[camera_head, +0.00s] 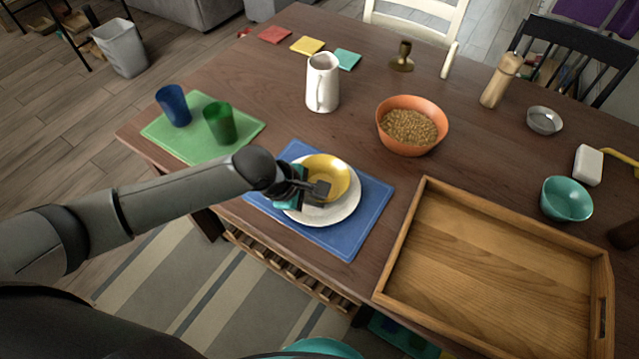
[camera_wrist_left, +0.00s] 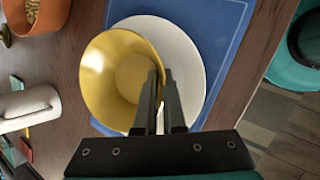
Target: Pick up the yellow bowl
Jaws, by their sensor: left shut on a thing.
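The yellow bowl (camera_head: 329,172) sits on a white plate (camera_head: 337,212), which lies on a blue placemat (camera_head: 349,235) near the table's front edge. My left gripper (camera_head: 318,190) is at the bowl's near rim, shut on the bowl's wall. In the left wrist view the bowl (camera_wrist_left: 110,75) shows tilted or off-centre over the plate (camera_wrist_left: 182,55), with the fingers (camera_wrist_left: 160,85) close together across its rim. I cannot tell whether the bowl touches the plate. My right gripper is not in view.
A wooden tray (camera_head: 398,262) lies right of the placemat. An orange bowl (camera_head: 405,143) of grain and a white pitcher (camera_head: 322,85) stand behind. Blue (camera_head: 173,105) and green (camera_head: 219,122) cups stand on a green mat (camera_head: 165,139) to the left.

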